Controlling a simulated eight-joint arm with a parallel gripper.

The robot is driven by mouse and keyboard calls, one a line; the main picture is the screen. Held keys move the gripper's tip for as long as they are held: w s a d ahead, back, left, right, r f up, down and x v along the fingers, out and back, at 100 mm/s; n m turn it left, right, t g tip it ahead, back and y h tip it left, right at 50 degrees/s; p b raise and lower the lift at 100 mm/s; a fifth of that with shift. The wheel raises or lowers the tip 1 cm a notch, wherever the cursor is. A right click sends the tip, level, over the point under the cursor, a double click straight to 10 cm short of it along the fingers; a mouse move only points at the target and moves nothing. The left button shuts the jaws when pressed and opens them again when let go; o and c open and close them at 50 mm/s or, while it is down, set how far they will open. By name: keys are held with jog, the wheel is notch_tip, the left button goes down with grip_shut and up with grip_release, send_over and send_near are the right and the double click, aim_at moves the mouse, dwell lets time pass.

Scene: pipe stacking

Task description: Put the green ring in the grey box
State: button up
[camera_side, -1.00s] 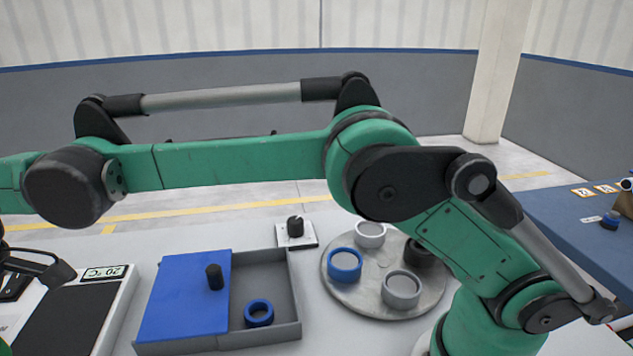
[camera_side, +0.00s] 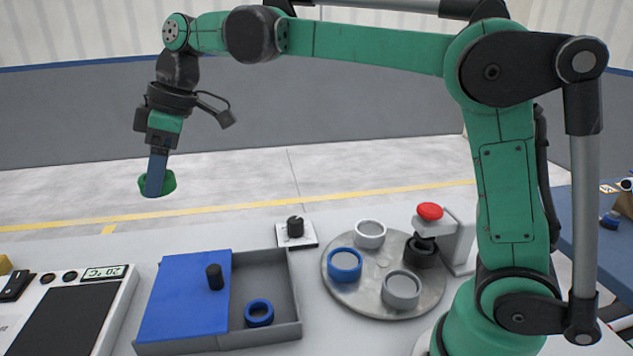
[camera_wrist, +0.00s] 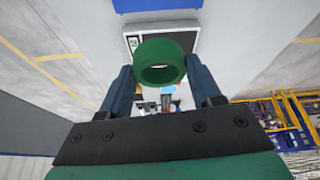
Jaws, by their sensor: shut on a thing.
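My gripper (camera_side: 157,182) is shut on the green ring (camera_side: 171,182) and holds it high in the air, beyond the back edge of the table in the side view. In the wrist view the green ring (camera_wrist: 160,62) sits between the two blue fingers of my gripper (camera_wrist: 160,85). The grey box (camera_side: 293,287) stands on the table, below and to the right of the gripper in the side view. A blue sliding lid (camera_side: 180,300) with a black knob covers its left part. Its right part is open, and a blue ring (camera_side: 258,320) lies in there.
A round metal plate (camera_side: 370,285) right of the box carries a blue ring (camera_side: 344,265), two grey rings and a black one. A red button (camera_side: 430,211) stands behind it. A heating plate (camera_side: 85,318) with a display is at left. A knob unit (camera_side: 296,233) stands behind the box.

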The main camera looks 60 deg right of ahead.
jog(key=m, duration=0.2)
send_over(253, 281)
jog(key=f, duration=0.1)
jog(key=shift+t, duration=0.3)
jog(key=f, duration=1.3)
jog(key=s+d+f, duration=0.1)
jog(key=f, duration=0.6)
jog(key=shift+f, duration=0.25)
jog(key=shift+f, duration=0.15)
jog(key=o, duration=1.1)
jog(key=shift+c, duration=0.2)
